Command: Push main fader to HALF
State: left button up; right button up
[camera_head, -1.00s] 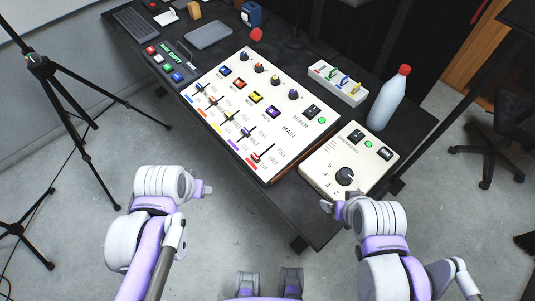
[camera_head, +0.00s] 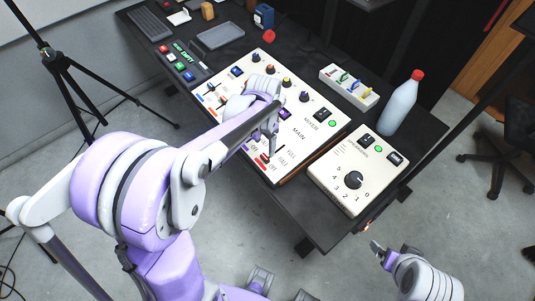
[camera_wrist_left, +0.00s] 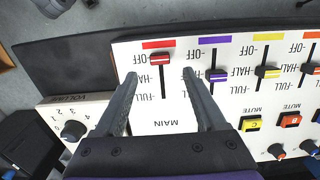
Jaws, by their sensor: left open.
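The white mixer (camera_head: 322,120) lies on the dark table. Its main fader (camera_wrist_left: 160,59) has a red cap, level with the OFF mark in the left wrist view; HALF and FULL are farther along the slot. In the head view the red cap (camera_head: 265,158) shows near the mixer's front edge. My left gripper (camera_wrist_left: 160,75) is open over the main slot, one finger on each side of it. The cap appears just beyond the fingertips, between their lines; contact cannot be told. In the head view my left gripper (camera_head: 272,143) points down at the mixer. My right gripper (camera_head: 378,248) is off the table, its fingers unclear.
The purple fader (camera_wrist_left: 217,75) is close beside the right finger in the left wrist view. A volume box (camera_head: 340,190) stands right of the mixer, with a bottle (camera_head: 399,103) and a white tray (camera_head: 348,87) behind.

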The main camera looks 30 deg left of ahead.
aim_at(265, 156)
pick_arm(q)
notch_tip(265, 156, down, 7)
jog(key=shift+r, duration=0.2)
grip_shut()
dwell(0.4)
dwell(1.1)
